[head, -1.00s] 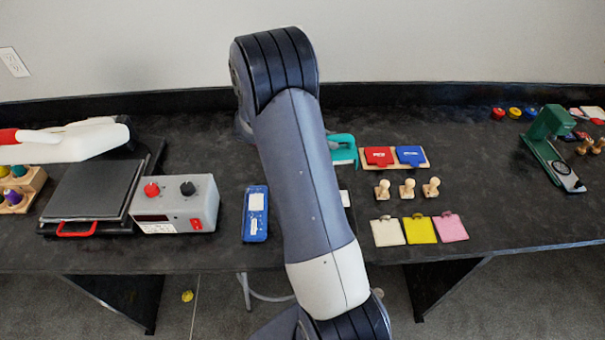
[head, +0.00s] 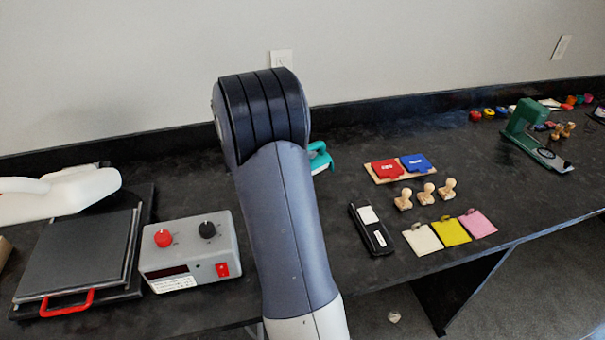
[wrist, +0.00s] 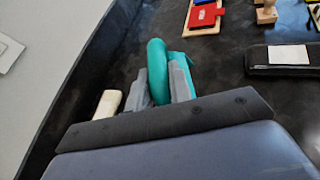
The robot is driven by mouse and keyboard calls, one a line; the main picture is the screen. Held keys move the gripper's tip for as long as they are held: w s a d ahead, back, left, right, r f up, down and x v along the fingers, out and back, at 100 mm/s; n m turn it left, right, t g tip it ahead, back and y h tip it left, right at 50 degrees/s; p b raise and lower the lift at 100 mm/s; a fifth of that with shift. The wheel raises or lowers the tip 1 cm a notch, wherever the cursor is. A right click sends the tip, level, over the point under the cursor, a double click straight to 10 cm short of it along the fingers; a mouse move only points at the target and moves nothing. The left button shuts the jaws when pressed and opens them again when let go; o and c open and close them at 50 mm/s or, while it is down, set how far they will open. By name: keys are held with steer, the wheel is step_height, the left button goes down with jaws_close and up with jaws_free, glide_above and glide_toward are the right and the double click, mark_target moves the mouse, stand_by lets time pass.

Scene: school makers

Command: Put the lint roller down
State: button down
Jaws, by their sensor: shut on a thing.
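My gripper shows in the wrist view (wrist: 160,90). Its two grey fingers are shut on a teal, rounded handle, which I take to be the lint roller (wrist: 157,65). More teal shows behind the right finger. A cream-white rounded piece beside the left finger may be its roller; the join is hidden. In the head view my arm hides the gripper. A teal looped piece (head: 320,158) shows just right of my arm, and I cannot tell whether it is the held thing. The height of the held thing above the black table (head: 340,200) is unclear.
Red and blue pads (head: 386,170) lie right of my arm, with wooden stamps (head: 426,194), a black case (head: 372,230) and coloured tags (head: 450,231) nearby. A grey control box (head: 190,250) and heat press (head: 80,250) stand left. A green press (head: 533,135) stands far right.

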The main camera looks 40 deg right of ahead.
steer(key=shift+f, duration=2.55)
steer(key=shift+f, duration=0.15)
steer(key=c, duration=1.3)
jaws_free()
steer(key=shift+r, duration=0.25)
steer(key=v, duration=1.2)
steer(key=shift+w+f, duration=0.1)
steer(key=shift+o, duration=0.2)
